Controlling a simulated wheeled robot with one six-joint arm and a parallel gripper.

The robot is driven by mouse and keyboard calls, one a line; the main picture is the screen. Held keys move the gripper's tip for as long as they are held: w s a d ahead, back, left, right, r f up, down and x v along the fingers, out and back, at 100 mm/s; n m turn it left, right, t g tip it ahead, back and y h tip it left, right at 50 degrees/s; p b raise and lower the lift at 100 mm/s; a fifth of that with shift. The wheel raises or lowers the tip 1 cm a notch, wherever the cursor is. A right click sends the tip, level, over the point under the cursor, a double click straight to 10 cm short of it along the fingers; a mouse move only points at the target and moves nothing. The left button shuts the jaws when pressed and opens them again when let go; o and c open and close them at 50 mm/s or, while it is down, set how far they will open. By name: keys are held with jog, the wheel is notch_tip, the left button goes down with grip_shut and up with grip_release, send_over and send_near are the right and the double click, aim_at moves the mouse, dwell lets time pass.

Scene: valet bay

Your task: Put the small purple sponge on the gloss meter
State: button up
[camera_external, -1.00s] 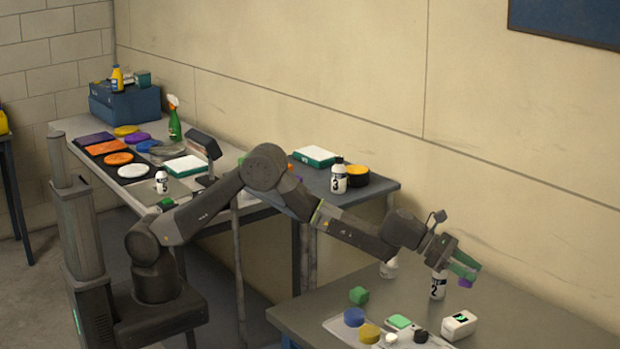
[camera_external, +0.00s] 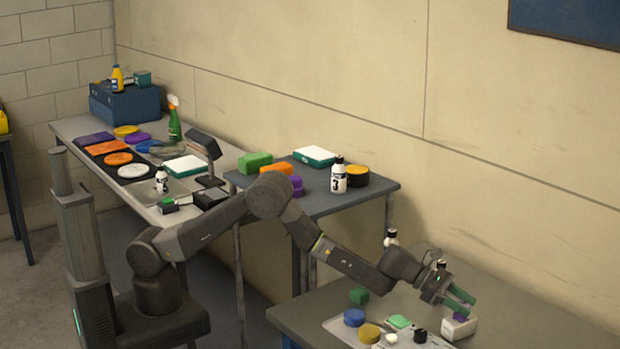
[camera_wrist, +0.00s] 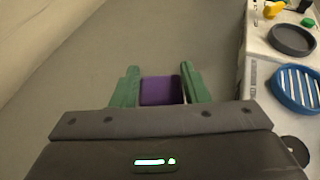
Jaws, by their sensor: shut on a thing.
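My gripper (camera_external: 470,305) is shut on the small purple sponge (camera_wrist: 160,91), which sits between its green fingers in the wrist view. In the external view the sponge (camera_external: 459,318) shows just below the fingers. A white box-shaped device, apparently the gloss meter (camera_external: 456,331), stands on the near grey table. The sponge and fingers overlap its top in the picture, and I cannot tell if the sponge touches it. I cannot make out the gloss meter in the wrist view.
A green block (camera_external: 358,296), a blue round pad (camera_external: 354,317) and a yellow pad (camera_external: 369,332) lie left of the gloss meter. A white bottle (camera_external: 391,238) stands behind my arm. The table (camera_external: 540,325) is clear to the right.

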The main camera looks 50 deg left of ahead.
jog(key=shift+f, duration=0.2)
jog(key=o, duration=0.9)
jog(key=shift+o, duration=0.2)
jog(key=shift+r, duration=0.25)
jog(key=shift+s+a+b, duration=0.15)
jog(key=shift+a+b, duration=0.2)
jog(key=shift+b, duration=0.1)
jog(key=b+v, duration=0.4)
jog(key=v, duration=0.7)
jog(key=shift+s, duration=0.1)
